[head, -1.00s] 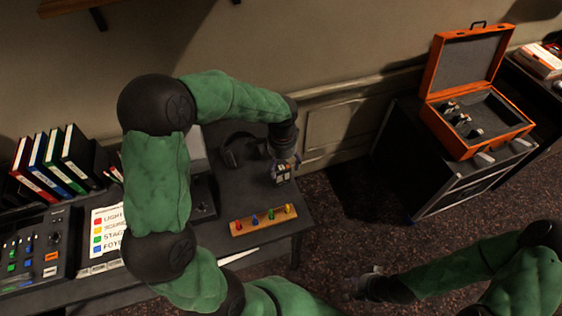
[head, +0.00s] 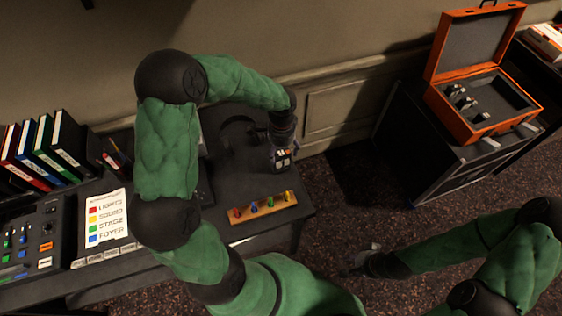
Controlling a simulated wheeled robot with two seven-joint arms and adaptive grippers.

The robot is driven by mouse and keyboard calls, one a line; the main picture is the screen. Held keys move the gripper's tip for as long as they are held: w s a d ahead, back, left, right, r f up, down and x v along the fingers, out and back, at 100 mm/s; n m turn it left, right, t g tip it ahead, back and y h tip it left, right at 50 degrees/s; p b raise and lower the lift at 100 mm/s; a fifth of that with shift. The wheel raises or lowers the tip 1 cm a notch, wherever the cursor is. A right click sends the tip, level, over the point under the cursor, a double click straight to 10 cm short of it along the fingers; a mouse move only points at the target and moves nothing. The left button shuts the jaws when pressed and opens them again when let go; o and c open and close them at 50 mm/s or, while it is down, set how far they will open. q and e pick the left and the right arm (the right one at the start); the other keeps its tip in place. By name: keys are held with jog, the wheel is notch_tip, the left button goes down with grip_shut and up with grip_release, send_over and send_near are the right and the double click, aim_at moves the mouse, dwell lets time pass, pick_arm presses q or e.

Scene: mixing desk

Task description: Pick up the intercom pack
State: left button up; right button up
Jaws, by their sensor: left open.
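The intercom pack (head: 283,161) is a small dark box with pale buttons, near the right end of the desk. My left gripper (head: 281,147) is open and points down right at the pack, its fingers around or beside it. The gripper hides part of the pack, and I cannot tell whether the fingers touch it. My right gripper (head: 362,264) is low over the carpet, right of the desk and away from the pack. It is too small and dark to tell whether it is open or shut.
A wooden strip (head: 262,209) with coloured pegs lies in front of the pack. A dark headset (head: 238,133) lies left of it, partly behind my arm. A label sheet (head: 107,218) and binders (head: 62,145) are further left. An open orange case (head: 470,130) stands on a cabinet at right.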

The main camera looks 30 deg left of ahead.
aim_at(282, 155)
pick_arm(q)
notch_tip(282, 155, down, 4)
jog(key=shift+w+r+b, duration=0.15)
jog(key=shift+b, duration=0.3)
jog(key=c, duration=1.5)
jog(key=shift+r, duration=0.15)
